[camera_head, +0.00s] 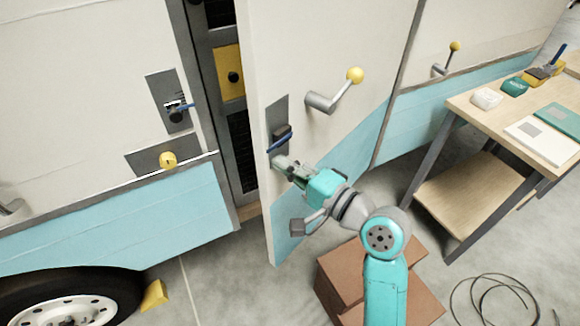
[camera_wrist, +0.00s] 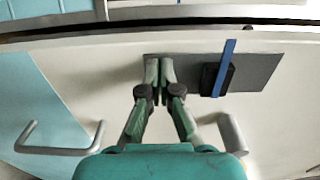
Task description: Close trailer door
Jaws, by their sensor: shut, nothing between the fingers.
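The trailer door (camera_head: 330,60) stands ajar, with a dark gap between its left edge and the door frame. It is cream above and light blue below. It carries a crank handle with a yellow knob (camera_head: 355,75) and a grey latch plate (camera_head: 278,118) with a black and blue latch (camera_head: 281,138). My gripper (camera_head: 278,163) is shut and empty, at the door's face just below the latch. In the wrist view, my gripper (camera_wrist: 159,62) has its fingertips together over the grey plate (camera_wrist: 262,72), left of the latch (camera_wrist: 218,78). I cannot tell whether it touches the door.
A workbench (camera_head: 470,110) stands at the right. A cable (camera_head: 490,300) lies on the floor.

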